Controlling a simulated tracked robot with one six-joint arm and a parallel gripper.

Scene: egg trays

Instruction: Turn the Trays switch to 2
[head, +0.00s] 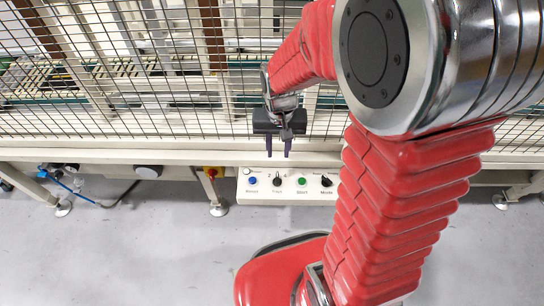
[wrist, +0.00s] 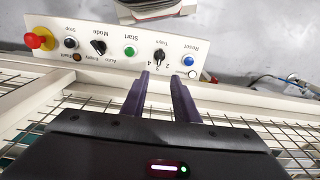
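The Trays switch is a small black knob on the white control panel (head: 290,196), second from the left in the head view (head: 277,180). In the wrist view the panel is upside down, and the Trays switch (wrist: 160,55) sits between the green Start button and the blue Reset button. The numbers 2 and 4 show around it; its exact pointing is too small to tell. My gripper (head: 278,153) is in front of the fence, above the panel in the picture. Its two purple fingers (wrist: 159,76) are apart, with nothing between them, and their tips are short of the knob.
The blue Reset button (head: 252,181), green Start button (head: 301,181) and black Mode switch (head: 326,181) flank the Trays switch. A red emergency knob (wrist: 40,38) is at the panel's far end. A wire mesh fence (head: 130,90) stands behind.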

